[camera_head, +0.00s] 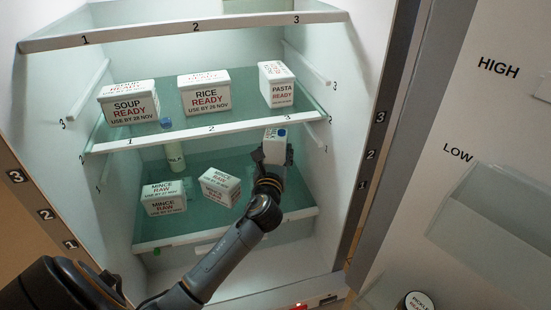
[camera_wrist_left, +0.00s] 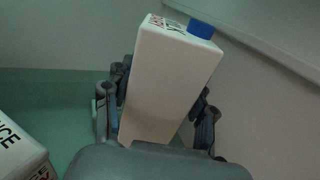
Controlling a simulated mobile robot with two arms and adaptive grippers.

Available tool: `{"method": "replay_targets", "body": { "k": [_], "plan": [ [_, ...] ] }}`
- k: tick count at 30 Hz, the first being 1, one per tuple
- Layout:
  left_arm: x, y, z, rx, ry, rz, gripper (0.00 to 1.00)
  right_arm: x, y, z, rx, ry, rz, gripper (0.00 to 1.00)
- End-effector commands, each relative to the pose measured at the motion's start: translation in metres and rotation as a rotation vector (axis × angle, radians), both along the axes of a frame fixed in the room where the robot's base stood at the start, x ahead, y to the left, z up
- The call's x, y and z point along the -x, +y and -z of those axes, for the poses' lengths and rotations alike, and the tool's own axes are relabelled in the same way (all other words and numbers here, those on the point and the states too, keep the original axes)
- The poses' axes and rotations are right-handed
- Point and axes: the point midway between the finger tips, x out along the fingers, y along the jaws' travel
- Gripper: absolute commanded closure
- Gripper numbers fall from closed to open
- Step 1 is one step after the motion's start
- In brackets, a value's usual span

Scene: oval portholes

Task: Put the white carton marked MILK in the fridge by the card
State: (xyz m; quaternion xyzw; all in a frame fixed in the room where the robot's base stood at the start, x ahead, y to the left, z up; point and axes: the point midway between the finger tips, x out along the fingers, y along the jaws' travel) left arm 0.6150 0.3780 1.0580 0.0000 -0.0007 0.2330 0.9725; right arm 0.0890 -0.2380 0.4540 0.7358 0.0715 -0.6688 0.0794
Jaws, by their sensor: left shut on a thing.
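The white carton (camera_head: 277,148) with a blue cap is inside the open fridge, at the right of the lower shelf (camera_head: 232,222), below the front strip of the middle shelf. My left gripper (camera_head: 272,160) is shut on it. In the left wrist view, the carton (camera_wrist_left: 166,85) is tilted in the picture between the fingers of the left gripper (camera_wrist_left: 160,105). Its printed marks are too small to read. I cannot tell whether its base touches the shelf. My right gripper is not in view, and I see no card.
Boxes marked MINCE RAW (camera_head: 163,197) (camera_head: 220,187) and a pale bottle (camera_head: 175,158) with a blue cap stand left on the lower shelf. SOUP (camera_head: 129,103), RICE (camera_head: 204,92) and PASTA (camera_head: 277,85) boxes stand above. The open door (camera_head: 470,130) is at right, with a PICKLE jar (camera_head: 418,301).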

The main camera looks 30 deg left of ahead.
Motion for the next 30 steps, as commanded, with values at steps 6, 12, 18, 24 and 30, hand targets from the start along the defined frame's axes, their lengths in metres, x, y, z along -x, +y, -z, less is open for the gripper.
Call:
{"method": "replay_targets", "body": {
  "k": [6,12,18,24,30],
  "plan": [
    [0.001,0.000,0.026,0.001,0.000,0.000,1.00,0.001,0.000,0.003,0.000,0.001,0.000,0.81],
    [0.001,-0.001,0.025,-0.001,-0.002,0.001,1.00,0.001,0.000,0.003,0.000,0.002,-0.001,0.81],
    [0.001,-0.001,0.031,0.000,0.004,0.000,0.42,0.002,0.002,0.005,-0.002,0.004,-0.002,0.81],
    [0.001,-0.001,0.030,0.000,0.003,0.000,0.21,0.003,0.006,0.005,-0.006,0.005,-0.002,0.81],
    [0.001,-0.001,0.030,0.000,0.003,0.000,0.21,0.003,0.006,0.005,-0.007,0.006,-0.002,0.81]
  ]
}}
